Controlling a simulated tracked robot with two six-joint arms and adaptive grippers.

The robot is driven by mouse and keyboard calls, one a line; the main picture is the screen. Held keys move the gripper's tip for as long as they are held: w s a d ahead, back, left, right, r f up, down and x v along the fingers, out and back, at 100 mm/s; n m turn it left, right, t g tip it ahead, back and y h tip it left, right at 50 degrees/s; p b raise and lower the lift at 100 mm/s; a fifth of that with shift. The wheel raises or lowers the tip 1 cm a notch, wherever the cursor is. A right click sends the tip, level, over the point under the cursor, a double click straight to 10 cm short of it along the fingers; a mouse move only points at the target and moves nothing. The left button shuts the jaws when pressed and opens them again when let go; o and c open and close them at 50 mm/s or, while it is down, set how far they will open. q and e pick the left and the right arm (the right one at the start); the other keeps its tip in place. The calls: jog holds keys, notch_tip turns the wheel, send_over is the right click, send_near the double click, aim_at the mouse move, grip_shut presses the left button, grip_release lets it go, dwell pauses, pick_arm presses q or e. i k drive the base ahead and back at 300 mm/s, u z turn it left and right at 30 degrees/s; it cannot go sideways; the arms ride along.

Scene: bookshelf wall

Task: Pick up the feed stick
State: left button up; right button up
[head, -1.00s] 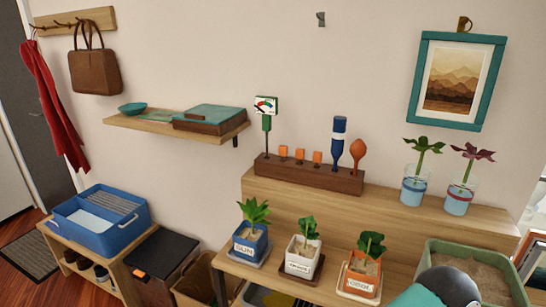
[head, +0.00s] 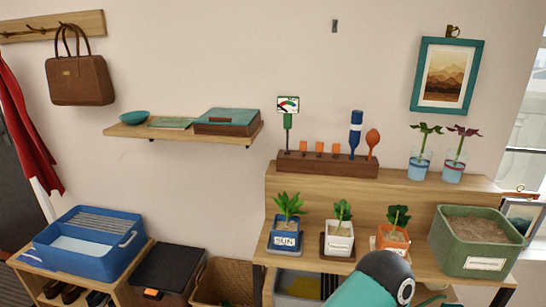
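A dark wooden rack (head: 328,168) stands on the raised back level of the wooden plant stand. Three small orange-topped sticks (head: 320,147) stand upright in it, and these look like the feed sticks. The same rack holds a meter with a dial (head: 288,104) at its left, a blue bottle-like tool with a white band (head: 356,130) and an orange spoon-shaped tool (head: 372,139) at its right. A teal and dark part of my arm shows at the bottom, in front of the stand. Neither gripper's fingers are in view.
Three potted plants, in a blue pot (head: 286,241), a white pot (head: 339,240) and an orange pot (head: 393,240), stand on the lower level before the rack. A green soil bin (head: 470,263) is right of them. Two glasses with cuttings (head: 418,168) stand right of the rack.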

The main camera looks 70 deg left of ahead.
aim_at(303, 144)
jog(key=u, duration=0.1)
jog(key=k, duration=1.15)
jog(key=u, duration=1)
jog(key=i, duration=0.8)
